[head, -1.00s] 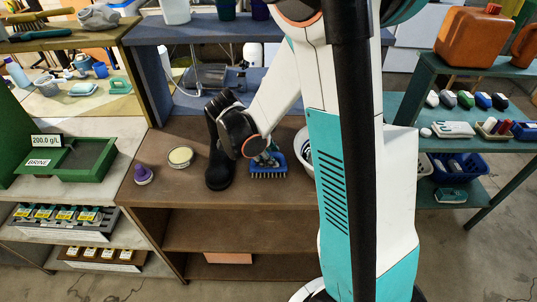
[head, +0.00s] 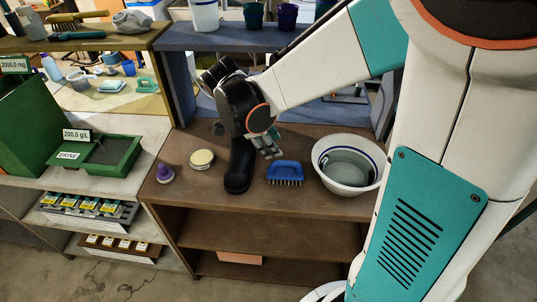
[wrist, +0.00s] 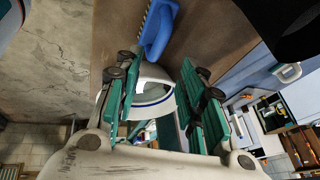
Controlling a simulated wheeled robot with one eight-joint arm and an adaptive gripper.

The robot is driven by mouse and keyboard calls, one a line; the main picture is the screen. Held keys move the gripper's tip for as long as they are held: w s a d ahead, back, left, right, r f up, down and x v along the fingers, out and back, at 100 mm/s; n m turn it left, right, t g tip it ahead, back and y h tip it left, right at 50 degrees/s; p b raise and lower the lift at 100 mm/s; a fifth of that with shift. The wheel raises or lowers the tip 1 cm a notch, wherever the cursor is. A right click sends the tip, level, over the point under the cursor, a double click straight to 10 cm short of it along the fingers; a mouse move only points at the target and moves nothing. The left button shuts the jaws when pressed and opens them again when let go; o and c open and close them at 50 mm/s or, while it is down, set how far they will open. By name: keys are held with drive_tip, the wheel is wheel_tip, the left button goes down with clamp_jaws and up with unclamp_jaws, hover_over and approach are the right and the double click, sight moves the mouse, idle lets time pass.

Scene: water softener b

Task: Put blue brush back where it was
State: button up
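The blue brush (head: 285,172) lies bristles down on the brown shelf (head: 207,187), between a black boot and a white bowl. It also shows at the top of the wrist view (wrist: 157,30). My gripper (head: 272,149) is just above and left of the brush in the head view. In the wrist view my gripper (wrist: 155,68) has its teal fingers spread apart, with nothing held between them. The brush appears beyond the fingertips, apart from them.
The black boot (head: 238,172) stands close left of the brush, partly behind my wrist. The white bowl (head: 345,178) stands to the right. A round tin (head: 202,159) and a purple-topped item (head: 165,174) are farther left.

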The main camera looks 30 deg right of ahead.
drive_tip(key=s+a+r+n+t+y, duration=0.2)
drive_tip(key=s+n, duration=0.4)
drive_tip(key=n, duration=0.5)
drive_tip(key=s+a+r+n+t+y, duration=0.3)
drive_tip(key=s+a+r+n+t, duration=0.2)
drive_tip(key=n, duration=0.7)
drive_tip(key=shift+s+a+r, duration=0.45)
drive_tip(key=shift+s+a, duration=0.05)
drive_tip(key=shift+s, duration=0.35)
